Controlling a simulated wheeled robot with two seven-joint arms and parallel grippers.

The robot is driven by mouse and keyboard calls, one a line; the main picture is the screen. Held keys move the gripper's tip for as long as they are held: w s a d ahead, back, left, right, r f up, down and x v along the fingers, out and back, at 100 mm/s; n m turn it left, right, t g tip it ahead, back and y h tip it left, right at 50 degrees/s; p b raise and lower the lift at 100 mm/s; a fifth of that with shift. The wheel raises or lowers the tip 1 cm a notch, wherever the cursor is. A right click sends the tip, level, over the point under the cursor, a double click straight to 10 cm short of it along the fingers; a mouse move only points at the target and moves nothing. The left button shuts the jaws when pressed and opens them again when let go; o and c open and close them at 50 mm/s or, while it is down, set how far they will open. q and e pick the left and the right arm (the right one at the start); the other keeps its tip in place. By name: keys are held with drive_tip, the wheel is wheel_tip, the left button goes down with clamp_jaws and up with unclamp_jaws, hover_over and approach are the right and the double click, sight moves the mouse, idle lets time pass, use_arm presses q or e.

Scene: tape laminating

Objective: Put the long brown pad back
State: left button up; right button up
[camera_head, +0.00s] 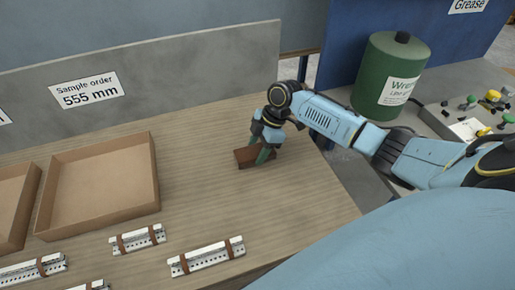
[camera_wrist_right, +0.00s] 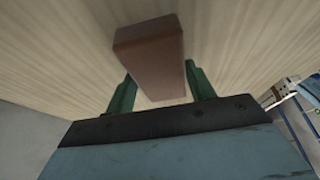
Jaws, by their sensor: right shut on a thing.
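The long brown pad (camera_head: 243,156) is at the right part of the wooden table in the head view, between the green fingers of my right gripper (camera_head: 259,154). In the right wrist view the brown pad (camera_wrist_right: 152,52) sticks out beyond the two green fingertips of the right gripper (camera_wrist_right: 160,92). The right gripper is shut on the pad. The pad is at or close above the tabletop; I cannot tell whether it touches. My left gripper is not in view.
An open cardboard box (camera_head: 100,190) stands at the left, with part of another box (camera_head: 17,205) beside it. Several metal rails with brown bands, such as one (camera_head: 207,256), lie in front. A grey panel (camera_head: 190,72) borders the back. The table's middle is clear.

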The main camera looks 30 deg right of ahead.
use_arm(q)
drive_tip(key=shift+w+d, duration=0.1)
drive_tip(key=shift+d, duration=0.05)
use_arm(e)
drive_tip(key=o, duration=1)
drive_tip(key=shift+c, duration=0.2)
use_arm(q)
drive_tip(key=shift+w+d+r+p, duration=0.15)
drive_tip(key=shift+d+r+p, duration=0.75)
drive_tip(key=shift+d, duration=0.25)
use_arm(e)
drive_tip(key=v, duration=1.2)
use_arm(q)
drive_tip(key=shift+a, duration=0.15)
